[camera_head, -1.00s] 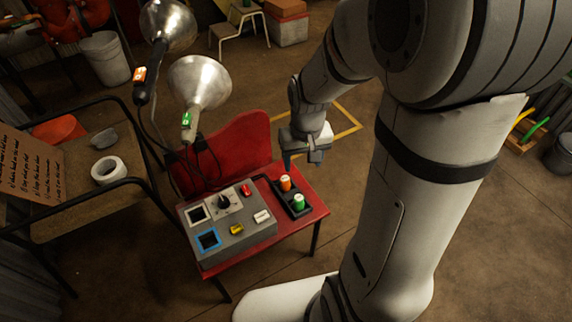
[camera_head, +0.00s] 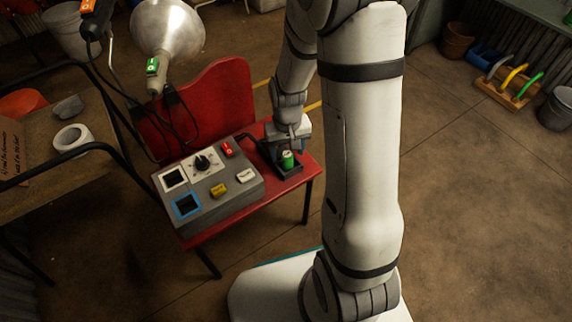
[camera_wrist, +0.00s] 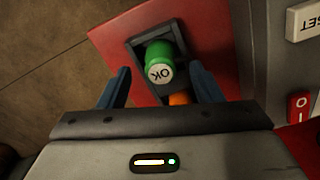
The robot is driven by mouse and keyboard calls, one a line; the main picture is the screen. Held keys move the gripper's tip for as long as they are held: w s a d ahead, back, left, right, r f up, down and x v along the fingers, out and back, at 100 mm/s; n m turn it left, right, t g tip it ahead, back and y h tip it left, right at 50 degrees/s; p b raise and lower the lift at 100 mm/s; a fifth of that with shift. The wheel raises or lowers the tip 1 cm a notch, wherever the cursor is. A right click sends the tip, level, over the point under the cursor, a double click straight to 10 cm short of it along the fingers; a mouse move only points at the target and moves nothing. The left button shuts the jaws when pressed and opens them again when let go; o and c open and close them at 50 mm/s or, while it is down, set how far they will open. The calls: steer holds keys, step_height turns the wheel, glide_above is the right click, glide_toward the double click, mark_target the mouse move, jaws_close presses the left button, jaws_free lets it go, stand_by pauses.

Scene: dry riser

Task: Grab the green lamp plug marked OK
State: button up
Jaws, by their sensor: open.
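The green plug (camera_wrist: 160,55) has a pale round top marked OK. It stands in a black holder on the red chair seat, and also shows in the head view (camera_head: 287,160). My gripper (camera_wrist: 161,84) is open, with blue fingers. In the wrist view one finger lies on each side of the gap below the plug, and the plug shows between and just beyond their tips. I cannot tell whether they touch it. An orange plug (camera_wrist: 180,98) shows partly, close to my gripper's body. In the head view my gripper (camera_head: 287,137) hides it.
A grey control box (camera_head: 212,205) with a dial and colored switches sits beside the black holder (camera_head: 266,158) on the red chair seat (camera_head: 245,213). A metal lamp (camera_head: 168,30) with cables stands behind. Open floor lies to the right.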

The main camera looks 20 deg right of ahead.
step_height(320, 180, down, 2)
steer(key=shift+f, duration=0.1)
steer(key=shift+r, duration=0.2)
steer(key=c, duration=1.1)
